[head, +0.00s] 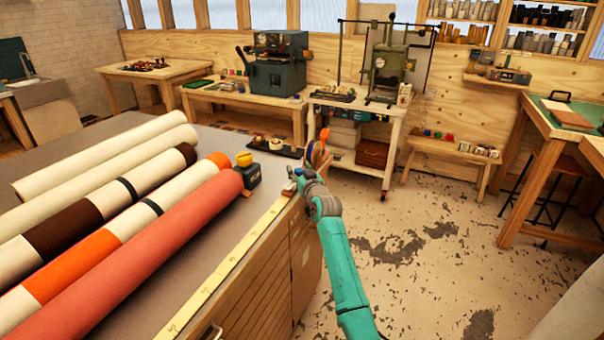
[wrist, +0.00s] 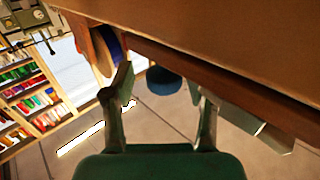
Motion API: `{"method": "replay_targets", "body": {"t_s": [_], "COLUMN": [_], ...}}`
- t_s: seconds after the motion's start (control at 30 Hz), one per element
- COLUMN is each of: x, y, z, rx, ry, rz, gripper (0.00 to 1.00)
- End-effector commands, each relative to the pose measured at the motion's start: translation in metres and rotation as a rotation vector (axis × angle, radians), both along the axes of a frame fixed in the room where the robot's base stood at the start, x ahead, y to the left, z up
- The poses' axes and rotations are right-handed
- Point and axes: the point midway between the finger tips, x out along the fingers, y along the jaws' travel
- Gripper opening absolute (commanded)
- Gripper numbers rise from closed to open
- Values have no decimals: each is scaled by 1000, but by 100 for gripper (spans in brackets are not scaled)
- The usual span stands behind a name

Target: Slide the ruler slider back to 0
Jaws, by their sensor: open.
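A pale yellow ruler (head: 232,262) runs along the right edge of the grey-topped table. A small light piece with a reddish mark (head: 289,188) sits at the ruler's far end, close to my gripper; I cannot tell for sure that it is the slider. My gripper (head: 303,172) is at the table's far right corner, partly hidden by its own links. In the wrist view my gripper (wrist: 163,108) has its two fingers spread, with nothing clearly held between them. A brown table edge (wrist: 200,68) crosses just beyond the fingers. The ruler's marks are too small to read.
Several long foil rolls (head: 190,215) lie on the table left of the ruler. A dark block with a yellow top (head: 247,170) stands beside their ends. An orange-topped item (head: 322,142) is just beyond my gripper. Open floor (head: 430,250) lies to the right.

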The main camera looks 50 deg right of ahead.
Motion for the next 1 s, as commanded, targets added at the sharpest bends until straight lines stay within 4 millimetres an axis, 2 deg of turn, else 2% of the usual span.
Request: {"method": "replay_targets", "body": {"t_s": [0.17, 0.63, 0.8, 1.0], "x": [-14, -90, -103, -106], "y": [7, 44, 51, 53], "z": [-2, -1, -1, 0], "rx": [1, 0, 0, 0], "ry": [0, 1, 0, -1], "rz": [0, -2, -2, -1], "gripper": [57, 57, 57, 57]}}
